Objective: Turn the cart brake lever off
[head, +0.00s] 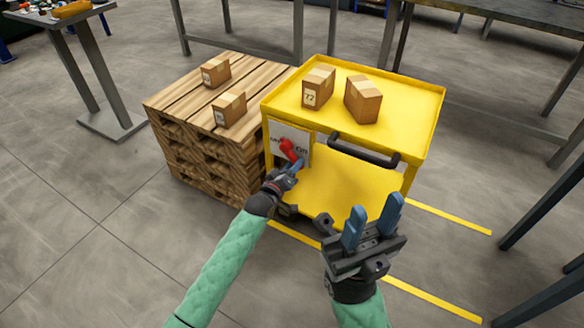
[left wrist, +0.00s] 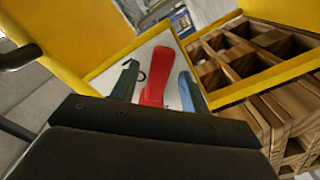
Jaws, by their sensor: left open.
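The yellow cart (head: 431,108) stands beside a wooden pallet stack. On its front left is a white panel (head: 277,129) with dark lettering, partly hidden. The red brake lever (head: 288,149) is mounted on this panel and also shows in the left wrist view (left wrist: 155,78). My left gripper (head: 294,166) is at the lever's lower end. In the left wrist view its two blue fingers (left wrist: 158,86) are apart, with the red lever between them; contact is not clear. My right gripper (head: 372,226) is open and empty, in front of the cart's lower shelf.
Two cardboard boxes (head: 318,88) (head: 363,100) stand on the cart's top. A black handle (head: 364,151) crosses its front. The pallet stack (head: 185,98) at left bears two more boxes. Yellow floor lines (head: 433,299) run beside the cart.

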